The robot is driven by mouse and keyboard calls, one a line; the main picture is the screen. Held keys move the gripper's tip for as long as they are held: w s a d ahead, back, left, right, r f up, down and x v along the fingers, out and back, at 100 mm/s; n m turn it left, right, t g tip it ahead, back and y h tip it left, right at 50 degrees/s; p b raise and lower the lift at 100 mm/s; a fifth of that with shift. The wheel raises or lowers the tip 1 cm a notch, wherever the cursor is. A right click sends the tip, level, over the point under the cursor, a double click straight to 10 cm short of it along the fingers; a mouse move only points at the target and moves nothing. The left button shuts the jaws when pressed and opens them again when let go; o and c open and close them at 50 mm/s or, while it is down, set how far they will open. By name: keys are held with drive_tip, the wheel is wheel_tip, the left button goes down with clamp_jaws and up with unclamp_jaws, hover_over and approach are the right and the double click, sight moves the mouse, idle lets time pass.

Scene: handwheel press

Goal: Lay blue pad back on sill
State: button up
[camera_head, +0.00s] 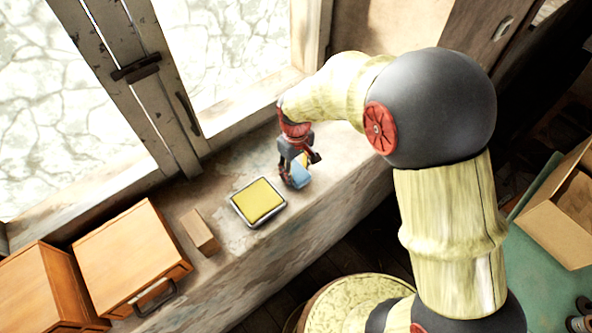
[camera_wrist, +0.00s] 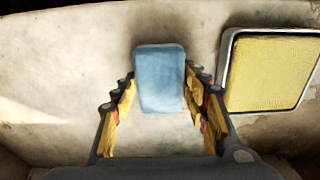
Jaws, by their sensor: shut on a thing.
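The blue pad (camera_head: 299,174) is between the fingers of my gripper (camera_head: 296,178), over the stone sill (camera_head: 334,166). In the wrist view the blue pad (camera_wrist: 160,78) is held between both fingertips of my gripper (camera_wrist: 162,90), with the pale sill surface (camera_wrist: 60,70) behind it. My gripper is shut on the pad. I cannot tell whether the pad touches the sill or hangs just above it.
A yellow pad in a metal-rimmed tray (camera_head: 259,202) lies on the sill just left of my gripper. Further left are a small wooden block (camera_head: 200,232) and wooden drawer boxes (camera_head: 130,255). The window frame (camera_head: 240,122) rises behind. Bare sill lies to the right.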

sight(296, 171)
drive_tip(key=shift+f, duration=0.2)
drive_tip(key=shift+f, duration=0.1)
drive_tip(key=shift+f, duration=0.15)
drive_tip(key=o, duration=1)
drive_tip(key=shift+o, duration=0.5)
drive_tip(key=shift+r, duration=0.2)
wheel_tip(296, 171, up, 12)
drive_tip(key=shift+r+b, duration=0.15)
drive_tip(key=shift+b, duration=0.2)
